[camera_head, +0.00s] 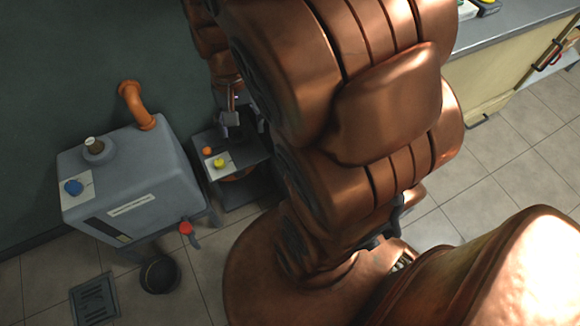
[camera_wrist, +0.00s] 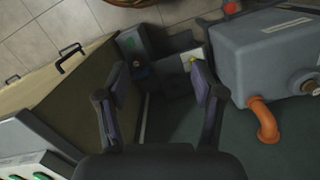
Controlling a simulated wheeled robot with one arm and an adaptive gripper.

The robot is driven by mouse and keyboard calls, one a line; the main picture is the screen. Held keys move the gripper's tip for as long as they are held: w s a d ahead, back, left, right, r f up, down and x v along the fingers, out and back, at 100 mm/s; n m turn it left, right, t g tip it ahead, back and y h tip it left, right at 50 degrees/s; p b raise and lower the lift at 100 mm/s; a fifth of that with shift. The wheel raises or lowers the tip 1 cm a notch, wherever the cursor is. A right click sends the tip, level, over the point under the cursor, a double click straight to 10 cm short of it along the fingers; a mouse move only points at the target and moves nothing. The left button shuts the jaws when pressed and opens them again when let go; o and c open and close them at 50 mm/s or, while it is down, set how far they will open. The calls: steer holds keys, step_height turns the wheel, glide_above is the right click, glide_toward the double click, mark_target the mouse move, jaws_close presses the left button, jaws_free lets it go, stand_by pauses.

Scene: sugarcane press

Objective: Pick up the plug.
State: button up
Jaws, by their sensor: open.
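A small brownish plug with a pale top (camera_head: 94,143) sits upright in the round neck on top of the grey tank (camera_head: 150,178), at the left in the head view. In the wrist view the tank (camera_wrist: 262,55) is at the right, and the plug (camera_wrist: 312,87) shows at the right edge, partly cut off. My gripper (camera_wrist: 160,70) is open, with nothing between its fingers. In the head view my gripper (camera_head: 232,122) is partly hidden by my arm. It is to the right of the tank, over a low grey stand, apart from the plug.
An orange bent pipe (camera_head: 138,105) rises from the tank beside the plug. The stand (camera_head: 240,158) carries orange and yellow knobs. A dark round pot (camera_head: 160,274) and a floor grate (camera_head: 95,299) are below. A cabinet with black handles (camera_wrist: 70,57) is at the left in the wrist view.

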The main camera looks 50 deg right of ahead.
steer(key=w+d+f+m+b, duration=0.45)
steer(key=d+f+b, duration=0.2)
steer(key=f, duration=0.65)
steer(key=w+d+f+m+b, duration=0.3)
steer(key=w+d+f+b, duration=0.2)
steer(key=d+f, duration=0.5)
steer(key=d+f+m+b, duration=0.2)
steer(key=d+f+b, duration=0.1)
steer(key=f, duration=0.6)
steer(key=d+f+m+b, duration=0.2)
steer(key=d+f+b, duration=0.1)
steer(key=f, duration=0.6)
steer(key=d+f+m+t+b, duration=0.1)
steer(key=d+f+b, duration=0.3)
steer(key=f, duration=0.5)
steer(key=shift+f+m+h, duration=0.1)
steer(key=shift+m+h, duration=0.3)
steer(key=shift+m, duration=0.45)
steer(key=shift+f+b, duration=0.5)
steer(key=shift+f, duration=1.1)
steer(key=f, duration=0.1)
steer(key=f+b, duration=0.1)
steer(key=f, duration=0.1)
steer(key=f+b, duration=0.1)
steer(key=f, duration=0.1)
steer(key=shift+w, duration=0.35)
steer(key=c, duration=1.3)
